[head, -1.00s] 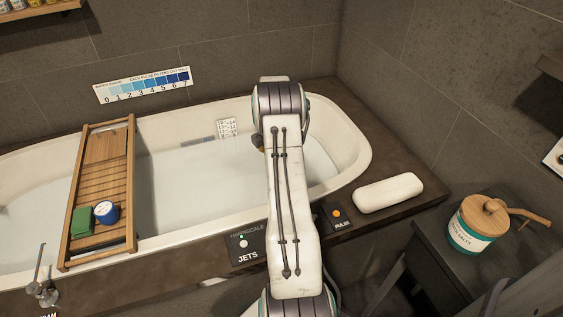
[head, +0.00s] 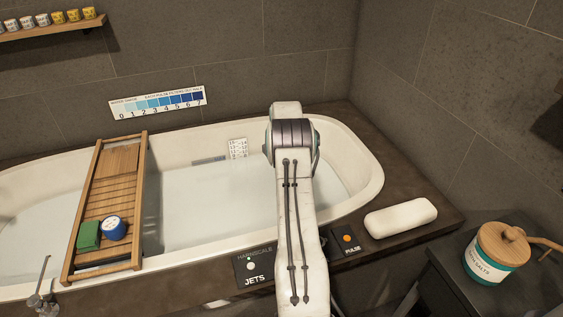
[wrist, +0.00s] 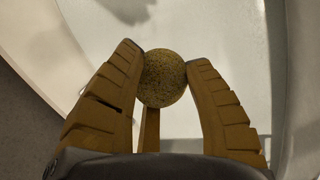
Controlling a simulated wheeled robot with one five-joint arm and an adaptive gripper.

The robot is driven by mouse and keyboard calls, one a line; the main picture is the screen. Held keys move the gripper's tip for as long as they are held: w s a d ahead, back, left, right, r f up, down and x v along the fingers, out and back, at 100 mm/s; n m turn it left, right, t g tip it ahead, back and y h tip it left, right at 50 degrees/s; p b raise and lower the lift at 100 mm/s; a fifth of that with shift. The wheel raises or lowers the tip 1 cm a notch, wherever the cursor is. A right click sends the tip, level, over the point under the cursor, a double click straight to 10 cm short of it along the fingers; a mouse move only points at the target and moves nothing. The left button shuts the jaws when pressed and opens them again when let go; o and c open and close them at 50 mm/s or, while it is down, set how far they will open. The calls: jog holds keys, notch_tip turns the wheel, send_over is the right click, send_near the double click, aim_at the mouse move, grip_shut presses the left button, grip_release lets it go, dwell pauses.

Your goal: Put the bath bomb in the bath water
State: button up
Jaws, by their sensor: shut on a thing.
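The bath bomb (wrist: 163,78) is a speckled yellow-brown ball in the wrist view. My gripper (wrist: 164,72) is shut on it, with a ribbed finger on each side. White tub surfaces show below and around the ball in the wrist view. In the head view my arm reaches over the right part of the white bathtub (head: 365,160), and it hides the gripper and the ball. The bath water (head: 215,195) is pale and fills the tub's inside. How high the ball is above the water I cannot tell.
A wooden tray (head: 112,185) with a green block (head: 88,235) and a blue-sided round tin (head: 114,228) spans the tub's left part. A white bath pillow (head: 401,218) lies on the right ledge. JETS and PULSE panels line the front edge. A bath salts jar (head: 490,255) stands at right.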

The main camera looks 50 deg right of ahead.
notch_tip(320, 180, down, 18)
jog(key=b, duration=1.1)
dwell(0.5)
jog(key=o, duration=1.2)
jog(key=v, duration=1.2)
